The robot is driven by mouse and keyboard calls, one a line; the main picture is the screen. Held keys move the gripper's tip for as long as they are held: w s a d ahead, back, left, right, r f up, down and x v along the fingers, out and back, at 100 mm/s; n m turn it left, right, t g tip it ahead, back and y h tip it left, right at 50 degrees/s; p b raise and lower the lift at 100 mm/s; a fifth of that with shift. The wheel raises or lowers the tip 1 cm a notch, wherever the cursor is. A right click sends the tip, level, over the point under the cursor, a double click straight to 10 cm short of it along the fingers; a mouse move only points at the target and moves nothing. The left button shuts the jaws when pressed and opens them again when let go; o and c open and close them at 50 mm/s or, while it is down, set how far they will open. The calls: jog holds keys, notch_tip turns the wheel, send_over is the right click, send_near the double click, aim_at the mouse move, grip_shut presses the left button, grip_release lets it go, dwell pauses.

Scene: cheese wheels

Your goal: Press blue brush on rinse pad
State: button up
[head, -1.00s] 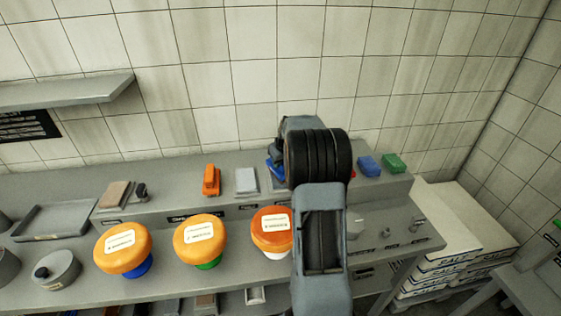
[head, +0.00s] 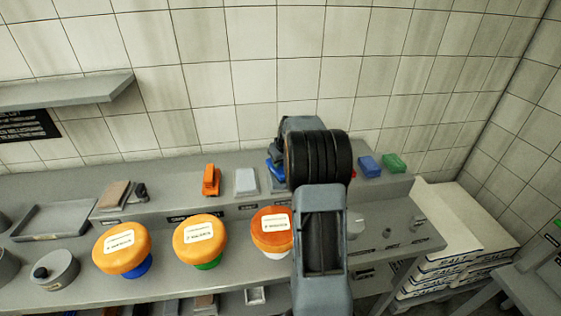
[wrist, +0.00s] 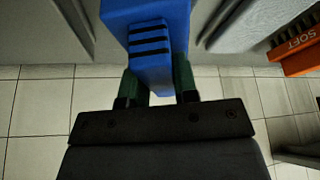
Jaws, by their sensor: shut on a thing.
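The blue brush (wrist: 150,40) is held between the green fingers of my gripper (wrist: 160,82) in the wrist view. It has three dark stripes on its near face, and its far end runs out of the picture. In the head view a blue part of it (head: 277,174) shows at the left of my arm, which hides the gripper and most of the brush. A pale grey pad (head: 245,181) lies on the raised shelf just left of the brush. I cannot read a label marking it as the rinse pad. Contact under the brush is hidden.
An orange brush (head: 211,181) stands left of the pad; the wrist view shows it marked SOFT (wrist: 298,42). Blue (head: 370,166) and green (head: 395,163) blocks sit to the right. Three cheese wheels (head: 122,248) stand along the front. The tiled wall (head: 250,80) is close behind.

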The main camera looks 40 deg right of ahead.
jog(key=shift+r+p, duration=2.05)
jog(key=shift+r, duration=1.45)
